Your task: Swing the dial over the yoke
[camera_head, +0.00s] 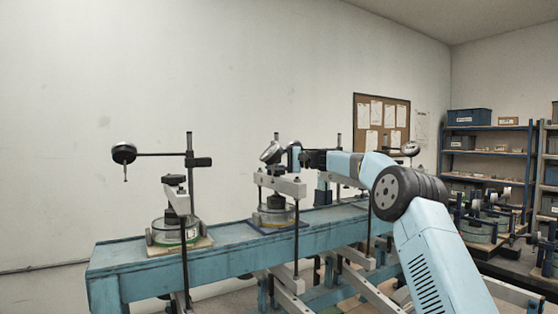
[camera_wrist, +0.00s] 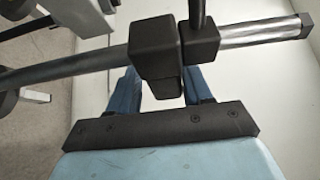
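In the head view, a round dial (camera_head: 272,152) sits tilted at the middle lever frame, above the pale yoke (camera_head: 291,187) and close to my fingers. My gripper (camera_head: 294,156) is beside this dial, reaching in from the right. In the wrist view, my two blue fingers (camera_wrist: 163,88) are spread on either side of a black clamp block (camera_wrist: 155,50). A gap shows beside the block's lower part; contact is unclear. The clamp sits on a long rod (camera_wrist: 70,67) with a bright end, and a thinner dark rod (camera_wrist: 198,14) leaves it. The dial's face is not in the wrist view.
The left frame has its own dial (camera_head: 123,153) swung out left on a post (camera_head: 190,145). Another dial (camera_head: 410,148) shows behind my arm. The frames stand on a blue bench (camera_head: 130,255). Shelves (camera_head: 488,152) and more frames (camera_head: 480,228) are at right.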

